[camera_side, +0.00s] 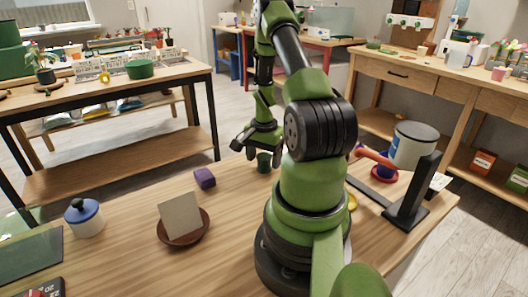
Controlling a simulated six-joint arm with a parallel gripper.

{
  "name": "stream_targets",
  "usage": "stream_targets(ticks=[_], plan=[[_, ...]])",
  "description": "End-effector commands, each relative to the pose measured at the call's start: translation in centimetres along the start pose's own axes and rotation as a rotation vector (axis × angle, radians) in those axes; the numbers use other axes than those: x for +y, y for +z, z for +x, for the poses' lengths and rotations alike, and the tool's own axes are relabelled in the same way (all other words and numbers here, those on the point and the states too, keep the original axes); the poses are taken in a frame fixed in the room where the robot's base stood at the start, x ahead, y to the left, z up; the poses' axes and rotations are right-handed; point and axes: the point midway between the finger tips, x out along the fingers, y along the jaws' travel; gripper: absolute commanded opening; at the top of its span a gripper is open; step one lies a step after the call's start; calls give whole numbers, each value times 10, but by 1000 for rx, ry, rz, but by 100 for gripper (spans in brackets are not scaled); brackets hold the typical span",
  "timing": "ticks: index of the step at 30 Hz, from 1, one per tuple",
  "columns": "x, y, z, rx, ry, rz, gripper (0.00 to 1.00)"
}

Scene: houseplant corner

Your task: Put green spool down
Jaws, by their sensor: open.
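The green spool (263,162) is a small dark green cylinder standing on the wooden table near its far edge. My gripper (257,150) is just above and around the spool, with its jaws apart. The jaws hide part of the spool, and I cannot tell whether they touch it.
A purple block (204,178) lies left of the spool. A brown saucer (187,239) holds a tan square piece (181,217). A white jar with a blue lid (84,218) stands at the left. A black stand (412,200) is at the right. Bare table surrounds the purple block.

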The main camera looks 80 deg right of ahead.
Motion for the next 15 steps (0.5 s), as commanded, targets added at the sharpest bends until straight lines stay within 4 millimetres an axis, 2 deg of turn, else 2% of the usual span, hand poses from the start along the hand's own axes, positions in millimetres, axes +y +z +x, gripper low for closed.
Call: stream_targets(ticks=[5,15], plan=[[-1,-1,-17,2,-2,0,71],[-1,-1,-86,6,-3,0,71]])
